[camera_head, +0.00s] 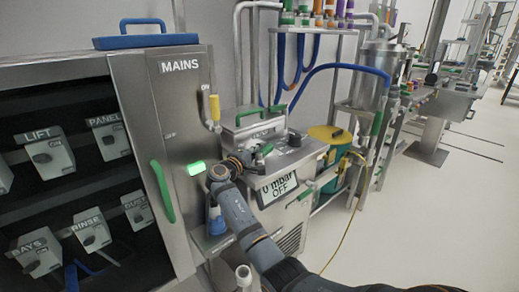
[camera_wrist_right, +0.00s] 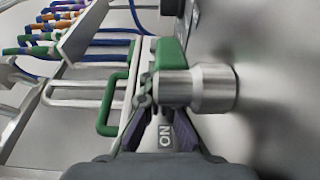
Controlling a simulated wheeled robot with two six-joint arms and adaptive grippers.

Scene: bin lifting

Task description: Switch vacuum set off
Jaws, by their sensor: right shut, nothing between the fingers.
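The vacuum set (camera_head: 290,215) is a metal cabinet right of the MAINS cabinet. Its display (camera_head: 280,187) reads "0 mbar OFF". My right gripper (camera_head: 260,152) is at the top of the set, by a small lever switch. In the right wrist view, my right gripper (camera_wrist_right: 165,108) is shut and empty, close to a metal cylinder (camera_wrist_right: 200,88) and a green lever (camera_wrist_right: 170,55). An "ON" label (camera_wrist_right: 166,135) shows between the finger links. I cannot tell whether the fingertips touch the lever. My left gripper is not in view.
The MAINS cabinet (camera_head: 180,120) stands left, with a yellow-handled lever (camera_head: 214,107) and a green door handle (camera_head: 162,190). Left of it, switch boxes (camera_head: 45,155) sit on shelves. A yellow-topped drum (camera_head: 328,135) with a hose stands right. The floor (camera_head: 440,210) at right is clear.

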